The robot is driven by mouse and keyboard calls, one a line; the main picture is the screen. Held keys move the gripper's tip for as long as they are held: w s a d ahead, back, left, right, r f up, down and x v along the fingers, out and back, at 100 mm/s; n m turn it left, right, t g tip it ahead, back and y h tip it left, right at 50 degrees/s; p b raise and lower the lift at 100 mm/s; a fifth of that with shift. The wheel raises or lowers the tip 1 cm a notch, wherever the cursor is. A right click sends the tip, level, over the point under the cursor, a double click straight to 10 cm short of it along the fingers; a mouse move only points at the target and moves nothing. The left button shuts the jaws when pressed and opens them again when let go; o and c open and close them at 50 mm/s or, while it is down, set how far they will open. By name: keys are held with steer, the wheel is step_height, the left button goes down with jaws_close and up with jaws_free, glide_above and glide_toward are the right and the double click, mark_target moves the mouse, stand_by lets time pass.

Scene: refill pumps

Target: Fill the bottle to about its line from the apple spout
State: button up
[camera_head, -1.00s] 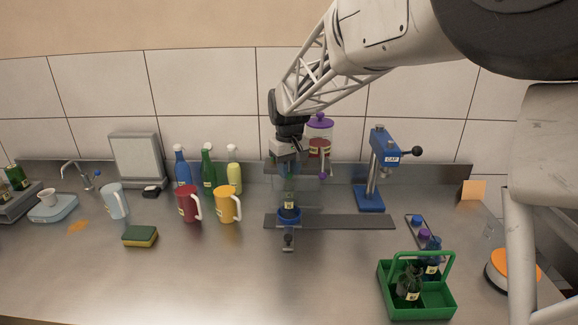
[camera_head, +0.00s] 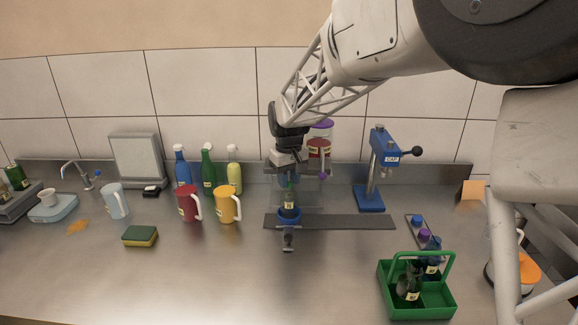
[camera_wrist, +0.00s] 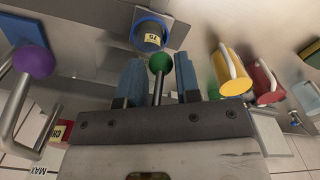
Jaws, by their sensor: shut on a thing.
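The bottle (camera_head: 289,203), dark with a small yellow label, stands upright in a blue ring holder (camera_head: 289,218) below my gripper. In the wrist view the bottle (camera_wrist: 152,38) shows from above within the blue ring (camera_wrist: 139,20). My gripper (camera_wrist: 159,70) has its blue fingers on either side of a green ball knob (camera_wrist: 160,63) on a thin rod, shut on it. In the head view my gripper (camera_head: 287,172) covers most of the spout behind it. I cannot make out the bottle's line, its liquid level or any stream.
A purple knob (camera_wrist: 35,58) on a bent rod hangs beside the green one. A blue cap press (camera_head: 372,180) stands to the right. Mugs (camera_head: 227,205) stand left, a green carrier (camera_head: 420,300) with bottles front right. The front middle counter is clear.

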steer(key=shift+a+f, duration=0.1)
steer(key=shift+f, duration=0.9)
steer(key=shift+c, duration=0.5)
steer(key=shift+s+f, duration=0.1)
steer(key=shift+f, duration=0.15)
stand_by(0.9)
steer(key=shift+r, duration=0.2)
steer(key=shift+r, duration=2.15)
steer(key=o, duration=0.9)
steer(key=shift+c, duration=0.2)
steer(key=shift+r, duration=0.1)
steer(key=s+r, duration=0.4)
steer(key=r, duration=0.3)
steer(key=shift+s, duration=0.4)
